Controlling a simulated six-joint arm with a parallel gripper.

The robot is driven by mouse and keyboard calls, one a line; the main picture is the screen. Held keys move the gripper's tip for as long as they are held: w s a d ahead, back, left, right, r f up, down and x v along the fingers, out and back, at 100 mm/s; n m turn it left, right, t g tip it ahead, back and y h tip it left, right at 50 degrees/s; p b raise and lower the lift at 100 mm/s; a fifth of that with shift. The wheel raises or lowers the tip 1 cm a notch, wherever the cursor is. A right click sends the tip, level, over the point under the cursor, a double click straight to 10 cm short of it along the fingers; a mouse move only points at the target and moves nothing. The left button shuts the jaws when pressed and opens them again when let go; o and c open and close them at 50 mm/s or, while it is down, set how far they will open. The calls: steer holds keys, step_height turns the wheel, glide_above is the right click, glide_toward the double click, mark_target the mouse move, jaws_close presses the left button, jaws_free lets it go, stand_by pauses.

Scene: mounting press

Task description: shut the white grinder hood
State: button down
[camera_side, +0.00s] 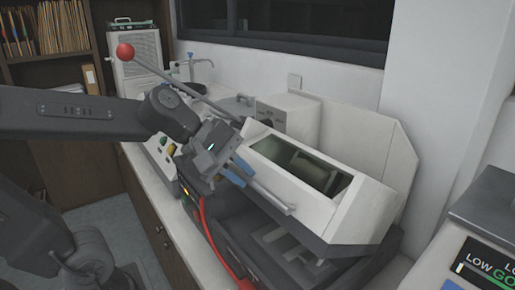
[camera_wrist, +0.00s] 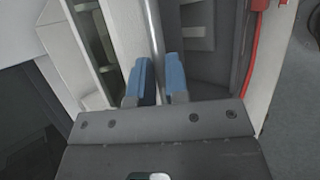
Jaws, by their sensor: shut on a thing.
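The white grinder hood (camera_side: 362,212), with a dark window in its top, is tilted up over a dark grinder base (camera_side: 262,262). A gap shows under its front edge. A grey metal handle bar (camera_side: 272,198) runs along the hood's front. My gripper (camera_side: 240,172) is at the handle's left part, its blue fingers around the bar. In the wrist view, my gripper (camera_wrist: 158,82) has one blue finger on each side of the bar (camera_wrist: 154,28), with the white hood wall (camera_wrist: 108,40) to the left. The fingers' contact surfaces are partly hidden.
A long lever with a red ball (camera_side: 125,51) rises behind my gripper. A red cable or hose (camera_side: 207,240) hangs in front of the base. A white upright panel (camera_side: 395,150) stands behind the hood. A machine with a display (camera_side: 488,262) is at the right.

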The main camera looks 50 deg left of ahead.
steer(key=shift+s+f, duration=0.8)
steer(key=shift+f, duration=0.2)
steer(key=c, duration=1.1)
jaws_free()
steer(key=shift+r, duration=0.1)
steer(key=v, duration=1.3)
steer(key=shift+s+a+r, duration=0.1)
steer(key=shift+s+r, duration=0.15)
steer(key=shift+r, duration=0.05)
steer(key=shift+f, duration=0.1)
steer(key=f+m+y, duration=0.1)
steer(key=f+m, duration=0.3)
steer(key=m, duration=0.1)
steer(key=w+d+f+m+g+y, duration=0.1)
steer(key=f+m+y, duration=0.1)
steer(key=f+m, duration=0.2)
steer(key=w+d+f+m+g+y, duration=0.1)
steer(key=f+m+y, duration=0.1)
steer(key=f+m, duration=0.2)
steer(key=shift+f+m, duration=0.2)
steer(key=shift+m, duration=1.6)
